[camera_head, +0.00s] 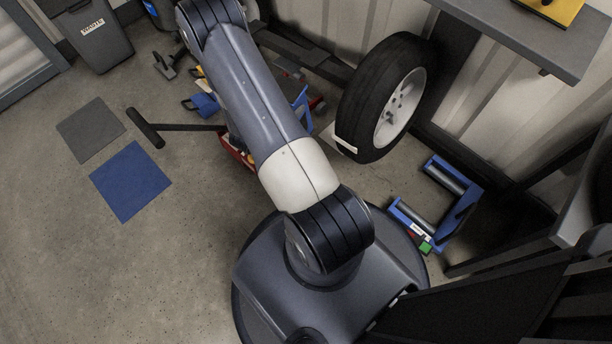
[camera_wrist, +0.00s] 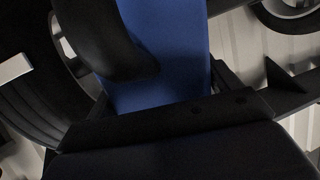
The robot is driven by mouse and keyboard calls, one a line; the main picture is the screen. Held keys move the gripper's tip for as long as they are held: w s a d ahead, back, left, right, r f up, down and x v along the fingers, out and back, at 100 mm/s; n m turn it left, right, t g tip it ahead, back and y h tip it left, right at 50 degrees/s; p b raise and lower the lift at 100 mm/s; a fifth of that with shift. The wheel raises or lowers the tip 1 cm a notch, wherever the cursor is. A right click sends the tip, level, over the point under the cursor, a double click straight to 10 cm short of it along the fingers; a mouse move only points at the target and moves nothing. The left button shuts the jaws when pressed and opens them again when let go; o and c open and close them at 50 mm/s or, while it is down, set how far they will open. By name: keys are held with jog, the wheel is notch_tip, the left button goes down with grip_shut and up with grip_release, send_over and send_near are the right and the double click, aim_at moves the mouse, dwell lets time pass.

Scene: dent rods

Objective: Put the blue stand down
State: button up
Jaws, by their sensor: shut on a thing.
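In the wrist view my gripper (camera_wrist: 150,96) is closed on a blue part (camera_wrist: 168,40), which I take to be the blue stand. Only a broad flat blue face shows; the rest of it is hidden by the dark jaw parts or out of frame. In the head view my arm reaches up to the top edge, and neither my gripper nor the held part can be made out there. A blue square mat (camera_head: 130,182) lies flat and bare on the floor at left. I cannot tell how high the held part is above the floor.
A grey mat (camera_head: 91,130) lies beside the blue one. A red jack (camera_head: 236,152) with a long black handle (camera_head: 146,128) lies near my arm. A wheel (camera_head: 388,97) leans by the wall. A blue roller frame (camera_head: 409,218) is at right. A bin (camera_head: 98,38) stands upper left.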

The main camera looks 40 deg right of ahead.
jog(key=s+d+f+m+g+b, duration=0.1)
jog(key=f+b, duration=0.1)
jog(key=f, duration=0.2)
jog(key=s+d+f+m+g+b, duration=0.1)
jog(key=s+f+b, duration=0.1)
jog(key=f, duration=0.3)
jog(key=s+f+m+g+h+b, duration=0.1)
jog(key=s+f+b, duration=0.1)
jog(key=f+b, duration=0.2)
jog(key=shift+d+f+g, duration=0.25)
jog(key=shift+d+g, duration=0.05)
jog(key=shift+d, duration=0.1)
notch_tip(320, 180, down, 10)
jog(key=b, duration=0.5)
jog(key=shift+r, duration=0.2)
jog(key=shift+f, duration=0.1)
jog(key=o, duration=1.9)
jog(key=shift+s, duration=0.1)
jog(key=shift+p+v, duration=2.5)
jog(key=shift+v, duration=3.55)
